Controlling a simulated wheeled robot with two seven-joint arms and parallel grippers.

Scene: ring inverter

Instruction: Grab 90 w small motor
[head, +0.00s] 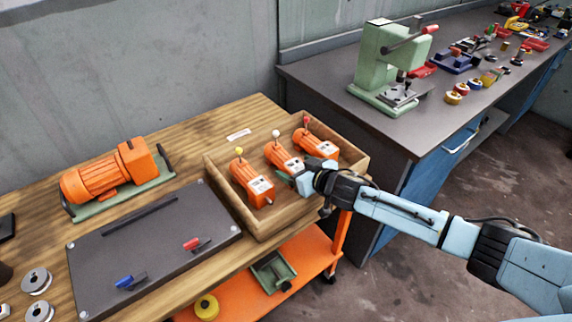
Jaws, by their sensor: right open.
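Several small orange motors lie in a wooden tray (262,229) on the wooden table. The left motor (251,184) has a yellow-tipped knob, the middle motor (279,156) a white-tipped knob, and the right motor (314,145) a red-tipped knob. Their labels are too small to read, so I cannot tell which is 90 W. My right gripper (290,180) is open at the tray, beside the middle motor and right of the left motor. It hides part of the tray and I cannot tell whether it touches a motor. My left gripper is not in view.
A larger orange motor (105,176) stands on a green base at the left. A dark plate (150,240) with red and blue handles lies in front. A green press (385,65) stands on the grey bench at the back right. An orange shelf (235,297) is below.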

